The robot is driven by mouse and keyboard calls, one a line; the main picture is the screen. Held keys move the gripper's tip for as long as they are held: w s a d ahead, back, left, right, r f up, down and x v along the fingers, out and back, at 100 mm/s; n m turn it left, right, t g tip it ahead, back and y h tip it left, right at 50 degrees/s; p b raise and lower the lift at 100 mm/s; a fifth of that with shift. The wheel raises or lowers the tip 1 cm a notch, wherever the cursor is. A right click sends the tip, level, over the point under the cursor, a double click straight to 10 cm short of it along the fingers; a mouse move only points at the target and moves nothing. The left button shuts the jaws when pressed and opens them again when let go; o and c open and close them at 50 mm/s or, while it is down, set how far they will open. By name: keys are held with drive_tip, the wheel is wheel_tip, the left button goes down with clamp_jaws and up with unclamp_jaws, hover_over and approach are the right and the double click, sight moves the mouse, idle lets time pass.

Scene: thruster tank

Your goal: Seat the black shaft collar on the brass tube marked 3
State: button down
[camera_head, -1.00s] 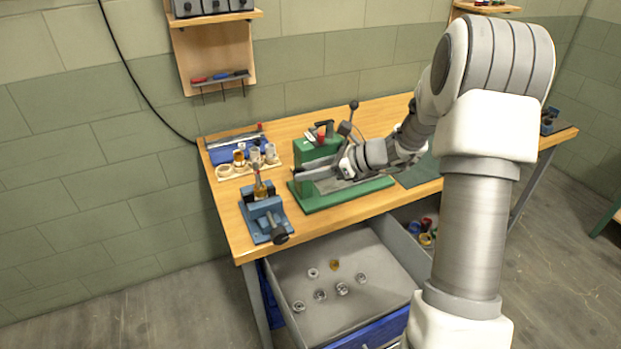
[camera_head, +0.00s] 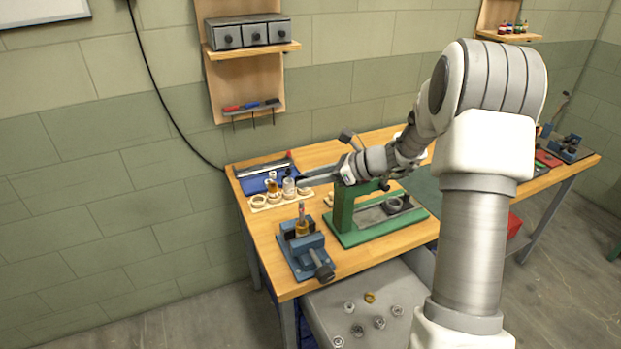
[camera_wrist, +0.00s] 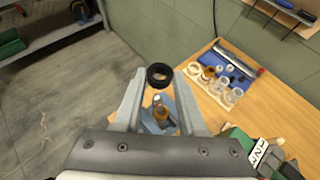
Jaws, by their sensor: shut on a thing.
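My gripper (camera_wrist: 159,78) is shut on the black shaft collar (camera_wrist: 159,70), a dark ring held between the two fingertips in the wrist view. In the head view my gripper (camera_head: 302,183) is up over the left part of the bench, and the collar cannot be made out there. A brass tube (camera_wrist: 159,112) stands upright in a blue vise (camera_wrist: 146,119), below the collar and apart from it. The tube (camera_head: 302,225) and vise (camera_head: 306,257) also show at the bench's front left in the head view. No number on the tube is readable.
A pale rack (camera_head: 262,205) with rings and several tubes stands behind the vise, before a blue tray (camera_head: 257,183). A green press (camera_head: 347,215) stands to the right.

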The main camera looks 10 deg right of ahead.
wheel_tip(320, 180, down, 8)
drive_tip(key=b, duration=0.6)
idle(0.6)
drive_tip(key=shift+f, duration=0.1)
drive_tip(key=shift+c, duration=2)
unclamp_jaws()
drive_tip(key=v, duration=1.7)
drive_tip(key=shift+s+d, duration=0.1)
